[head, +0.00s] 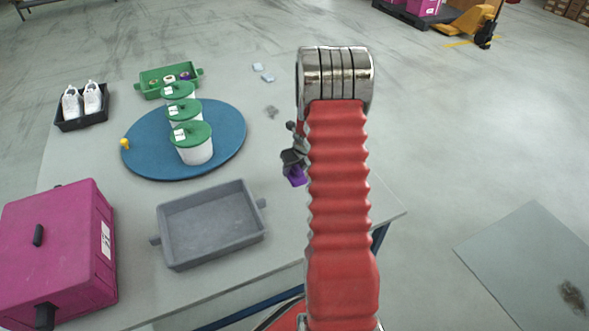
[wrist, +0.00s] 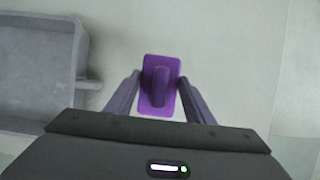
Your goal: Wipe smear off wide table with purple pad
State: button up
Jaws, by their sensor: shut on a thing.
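The purple pad (head: 296,178) is held in my gripper (head: 293,166), over the right part of the wide table (head: 120,245). In the wrist view the pad (wrist: 146,99) is a flat purple plate with a raised grip, and my gripper's fingers (wrist: 160,88) are shut on that grip. I cannot tell whether the pad touches the table. A grey smear (head: 271,112) lies on the wide table farther back, right of the blue disc, apart from the pad. No smear shows in the wrist view.
A grey tray (head: 210,222) stands left of my gripper. A blue disc (head: 135,165) carries white tubs with green lids (head: 192,148). A magenta case (head: 65,240), shoe tray (head: 83,123) and green crate (head: 150,93) stand left. Another table (head: 520,255), at right, has a dark smear (head: 572,296).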

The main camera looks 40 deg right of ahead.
jog(key=shift+c, duration=0.9)
jog(key=shift+w+a+n, duration=0.2)
jog(key=shift+a+n, duration=0.2)
jog(key=shift+a, duration=0.15)
jog(key=w+a+n+g+y, duration=0.1)
jog(key=w+a+n+y, duration=0.15)
jog(key=a+n, duration=0.6)
jog(key=w+a+n+g+y, duration=0.1)
jog(key=a+n+g+y, duration=0.15)
jog(key=a+n, duration=0.65)
jog(key=s+a+r+n+g+h, duration=0.1)
jog(key=s+a+n+g+h, duration=0.1)
jog(key=a+n, duration=0.7)
jog(key=s+a+r+n+g+h, duration=0.1)
jog(key=s+a+n+g, duration=0.2)
jog(key=a+n, duration=0.7)
jog(key=shift+s+r+n+h, duration=0.2)
jog(key=shift+r+n+h, duration=0.2)
jog(key=shift+n, duration=0.55)
jog(key=shift+s, duration=0.15)
